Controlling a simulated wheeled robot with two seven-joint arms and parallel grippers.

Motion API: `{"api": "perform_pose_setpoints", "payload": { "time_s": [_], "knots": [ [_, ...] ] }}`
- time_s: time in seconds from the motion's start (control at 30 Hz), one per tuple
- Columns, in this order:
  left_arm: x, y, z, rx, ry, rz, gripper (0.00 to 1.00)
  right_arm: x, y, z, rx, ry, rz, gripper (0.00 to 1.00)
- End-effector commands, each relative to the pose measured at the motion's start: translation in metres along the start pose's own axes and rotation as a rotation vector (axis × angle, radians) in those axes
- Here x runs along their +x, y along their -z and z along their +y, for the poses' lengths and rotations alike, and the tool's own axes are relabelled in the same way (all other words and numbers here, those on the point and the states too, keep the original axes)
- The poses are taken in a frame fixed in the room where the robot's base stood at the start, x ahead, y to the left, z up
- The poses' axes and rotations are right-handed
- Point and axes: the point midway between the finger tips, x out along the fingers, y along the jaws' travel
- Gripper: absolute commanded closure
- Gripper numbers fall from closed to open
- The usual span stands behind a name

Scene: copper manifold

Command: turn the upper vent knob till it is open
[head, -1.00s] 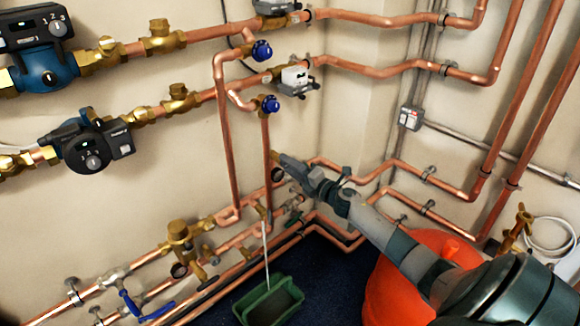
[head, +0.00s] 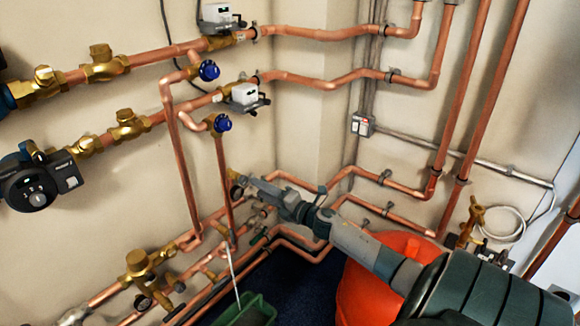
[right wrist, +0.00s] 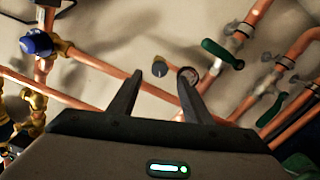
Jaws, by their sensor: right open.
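The upper vent knob (head: 209,70) is a blue round knob on a short copper branch below the upper pipe. A second, similar blue knob (head: 222,123) sits below it on the lower branch. My right gripper (head: 238,182) is below and slightly right of both knobs, apart from them, in front of the wall. In the right wrist view its two fingers (right wrist: 160,78) stand apart with nothing held. One blue knob (right wrist: 36,43) shows at that view's upper left, outside the fingers; I cannot tell which one. My left gripper is out of view.
Copper pipes (head: 320,80) run along both walls. A pump (head: 38,180) is at left, and a red vessel (head: 372,280) stands under my right arm. A green container (head: 245,312) is on the floor. Green-handled valves (right wrist: 222,54) are right of the fingers in the wrist view.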

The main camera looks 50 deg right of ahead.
Motion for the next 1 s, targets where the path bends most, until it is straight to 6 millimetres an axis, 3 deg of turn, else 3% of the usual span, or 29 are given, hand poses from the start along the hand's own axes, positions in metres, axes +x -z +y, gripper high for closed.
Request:
{"api": "perform_pose_setpoints", "payload": {
  "time_s": [0.6, 1.0],
  "knots": [
    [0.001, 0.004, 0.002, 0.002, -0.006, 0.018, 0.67, -0.094, 0.001, -0.002, 0.0, 0.002, 0.001, 0.55],
    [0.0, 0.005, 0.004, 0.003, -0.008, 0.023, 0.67, -0.112, 0.001, 0.0, -0.001, 0.0, 0.001, 0.55]
  ]
}}
